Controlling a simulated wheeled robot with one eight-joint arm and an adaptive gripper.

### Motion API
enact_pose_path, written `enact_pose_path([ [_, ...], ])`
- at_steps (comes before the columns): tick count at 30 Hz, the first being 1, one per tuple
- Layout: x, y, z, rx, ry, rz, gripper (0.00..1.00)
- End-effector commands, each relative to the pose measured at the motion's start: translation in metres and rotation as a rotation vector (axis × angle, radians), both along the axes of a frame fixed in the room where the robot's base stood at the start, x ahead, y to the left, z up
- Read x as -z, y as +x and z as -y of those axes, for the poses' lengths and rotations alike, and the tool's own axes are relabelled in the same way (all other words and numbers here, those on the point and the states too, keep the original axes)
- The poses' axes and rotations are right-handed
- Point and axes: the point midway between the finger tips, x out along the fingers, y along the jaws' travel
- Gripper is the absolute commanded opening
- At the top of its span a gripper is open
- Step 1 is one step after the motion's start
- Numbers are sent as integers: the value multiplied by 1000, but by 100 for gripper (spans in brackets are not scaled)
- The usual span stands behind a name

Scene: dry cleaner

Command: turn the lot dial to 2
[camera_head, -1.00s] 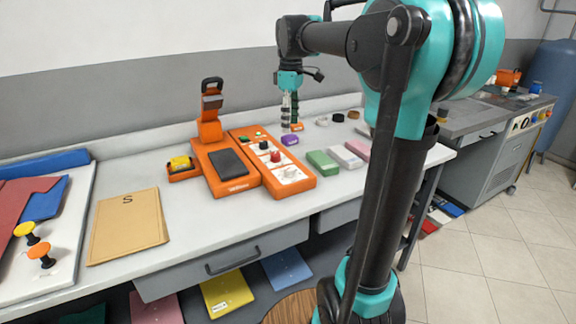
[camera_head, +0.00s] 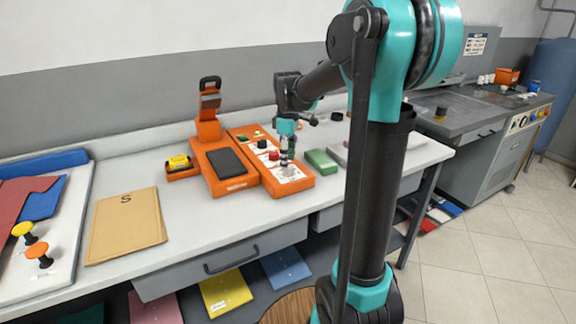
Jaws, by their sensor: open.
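An orange control panel (camera_head: 302,185) lies on the counter and carries a black knob (camera_head: 262,144), a red knob (camera_head: 274,155) and a pale dial (camera_head: 290,171) on white plates. Labels are too small to read, so I cannot tell from them which is the lot dial or where it points. My gripper (camera_head: 287,160) points down over the near right part of the panel, just above or at the pale dial. It is open, and its fingers partly hide that dial. I cannot tell whether they touch it.
An orange device with a dark screen (camera_head: 228,162) adjoins the panel on the left, with an upright orange holder (camera_head: 209,112) behind. A yellow-topped item (camera_head: 180,163) sits left of it. A green block (camera_head: 321,161) lies close right of my gripper. A tan envelope (camera_head: 126,224) lies left.

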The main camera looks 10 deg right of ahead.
Motion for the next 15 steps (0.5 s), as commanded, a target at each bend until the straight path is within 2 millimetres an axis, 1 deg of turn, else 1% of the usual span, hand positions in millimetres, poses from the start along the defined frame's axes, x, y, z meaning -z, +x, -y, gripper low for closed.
enact_pose_path([
  [1,7,0,0,0,0,0,55],
  [3,14,0,0,0,0,0,55],
  [6,21,0,0,0,0,0,55],
  [15,24,0,0,0,0,0,55],
])
